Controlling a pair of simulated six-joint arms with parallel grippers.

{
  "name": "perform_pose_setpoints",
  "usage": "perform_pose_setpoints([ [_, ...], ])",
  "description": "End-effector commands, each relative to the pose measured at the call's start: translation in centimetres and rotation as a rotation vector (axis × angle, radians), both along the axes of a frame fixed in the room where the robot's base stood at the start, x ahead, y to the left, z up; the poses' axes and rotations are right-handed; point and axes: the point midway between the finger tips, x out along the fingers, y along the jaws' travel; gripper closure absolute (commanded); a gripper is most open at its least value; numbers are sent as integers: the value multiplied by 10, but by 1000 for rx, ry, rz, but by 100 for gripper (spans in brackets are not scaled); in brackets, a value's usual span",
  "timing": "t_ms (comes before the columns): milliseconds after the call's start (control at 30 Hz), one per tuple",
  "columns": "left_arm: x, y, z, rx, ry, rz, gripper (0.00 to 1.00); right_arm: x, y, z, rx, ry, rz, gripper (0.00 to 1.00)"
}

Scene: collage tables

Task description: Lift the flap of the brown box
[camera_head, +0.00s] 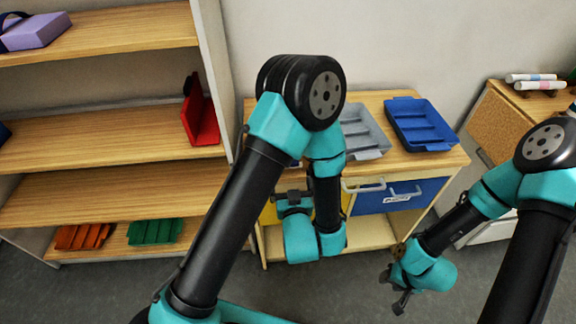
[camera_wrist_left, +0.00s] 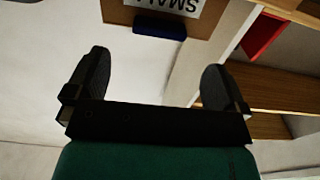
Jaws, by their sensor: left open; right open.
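No brown box is plain in the head view. My left gripper (camera_head: 293,196) is in front of the low cabinet, partly behind its own arm. Its two dark fingers are wide apart and empty in the left wrist view (camera_wrist_left: 150,80). My right gripper (camera_head: 397,288) is open over the grey floor, right of the cabinet, holding nothing visible.
The low cabinet (camera_head: 455,158) carries a grey tray (camera_head: 368,140) and a blue tray (camera_head: 420,124), with a blue drawer (camera_head: 400,196) below. Wooden shelves (camera_head: 100,145) stand left, with a red bin (camera_head: 199,118). A cabinet with a cork panel (camera_head: 508,122) stands right.

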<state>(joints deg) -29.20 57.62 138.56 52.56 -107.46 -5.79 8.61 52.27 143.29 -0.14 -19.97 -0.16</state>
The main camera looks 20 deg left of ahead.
Motion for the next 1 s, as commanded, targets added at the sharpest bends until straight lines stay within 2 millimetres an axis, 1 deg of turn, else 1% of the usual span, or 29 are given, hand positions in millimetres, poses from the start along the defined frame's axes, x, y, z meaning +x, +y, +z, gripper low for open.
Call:
perform_pose_setpoints([
  [33,8,5,0,-3,-1,5,0,0,0,0,0,0,0,57],
  [200,35,15,0,-2,-2,4,0,0,0,0,0,0,0,57],
  [300,49,21,1,-2,-3,2,0,0,0,0,0,0,0,57],
  [433,63,26,0,-1,-2,1,0,0,0,0,0,0,0,57],
  [600,70,28,0,0,0,0,0,0,0,0,0,0,0,57],
  [833,71,28,0,0,0,-1,0,0,0,0,0,0,0,57],
  [867,71,28,0,0,0,-1,1,0,0,0,0,0,0,57],
  [1000,70,28,0,0,0,-1,14,0,0,0,0,0,0,57],
])
